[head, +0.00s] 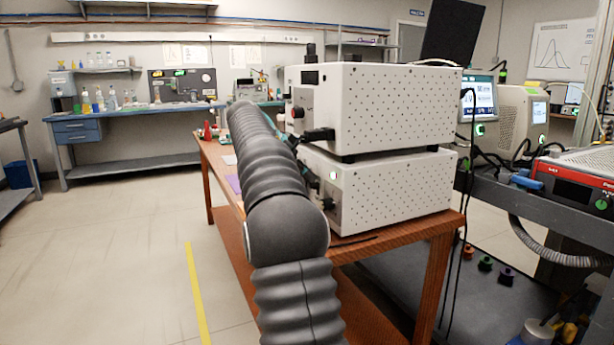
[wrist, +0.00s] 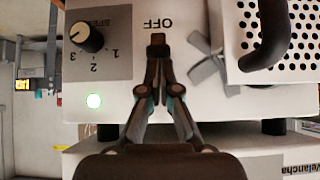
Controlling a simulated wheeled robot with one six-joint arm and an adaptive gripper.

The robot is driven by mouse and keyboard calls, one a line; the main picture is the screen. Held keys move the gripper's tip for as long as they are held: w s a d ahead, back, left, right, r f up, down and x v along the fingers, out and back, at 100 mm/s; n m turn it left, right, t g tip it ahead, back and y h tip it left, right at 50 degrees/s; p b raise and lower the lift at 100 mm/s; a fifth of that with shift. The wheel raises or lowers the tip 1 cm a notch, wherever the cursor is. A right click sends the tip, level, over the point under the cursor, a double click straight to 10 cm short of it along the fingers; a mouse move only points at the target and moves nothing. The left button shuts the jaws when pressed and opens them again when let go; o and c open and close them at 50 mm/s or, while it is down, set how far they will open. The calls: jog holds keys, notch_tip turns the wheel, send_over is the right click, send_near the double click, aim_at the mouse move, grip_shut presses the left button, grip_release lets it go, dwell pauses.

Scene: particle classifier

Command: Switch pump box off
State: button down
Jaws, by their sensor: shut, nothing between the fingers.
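The pump box appears to be the lower white box (head: 390,190) of a stack of two in the head view. Its front panel (wrist: 225,110) fills much of the wrist view, upside down. It carries a black speed knob (wrist: 87,37), an OFF label (wrist: 157,23) and a lit green light (wrist: 94,100), which also shows in the head view (head: 333,176). My gripper (wrist: 157,45) is shut and empty, with its tips at the panel just by the OFF label. They hide whatever is behind them, and I cannot tell if they touch.
The upper white box (head: 385,105) sits on the lower one, on a wooden table (head: 440,228). A black handle (wrist: 268,35) juts out near my gripper in the wrist view. Instruments (head: 590,175) stand at the right. The floor (head: 120,240) at the left is clear.

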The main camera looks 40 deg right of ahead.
notch_tip(320, 180, down, 3)
jog(key=shift+r+b, duration=0.1)
jog(key=shift+b, duration=0.85)
jog(key=d+r+p+v, duration=0.2)
jog(key=p+v, duration=0.1)
jog(key=v, duration=1)
jog(key=shift+s+p, duration=0.15)
jog(key=shift+p, duration=0.2)
jog(key=shift+r, duration=0.1)
